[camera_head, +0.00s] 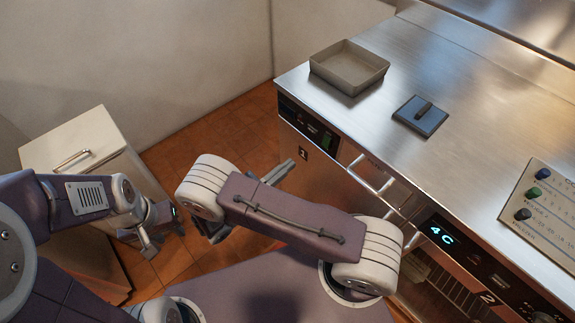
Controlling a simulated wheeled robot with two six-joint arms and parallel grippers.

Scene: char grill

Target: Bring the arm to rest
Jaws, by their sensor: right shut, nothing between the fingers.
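My left arm comes in from the left, and its small grey gripper (141,241) hangs low over the floor beside the white cabinet. Its fingers look spread, with nothing seen between them. My right arm is folded across the middle of the view, with its purple link in front. The grey fingertips of my right gripper (279,172) show beyond that link, close together and empty, pointing toward the counter front. The rest of that gripper is mostly hidden by the link.
A steel counter (460,130) fills the right side. A white cabinet (85,150) stands at left on the tiled floor.

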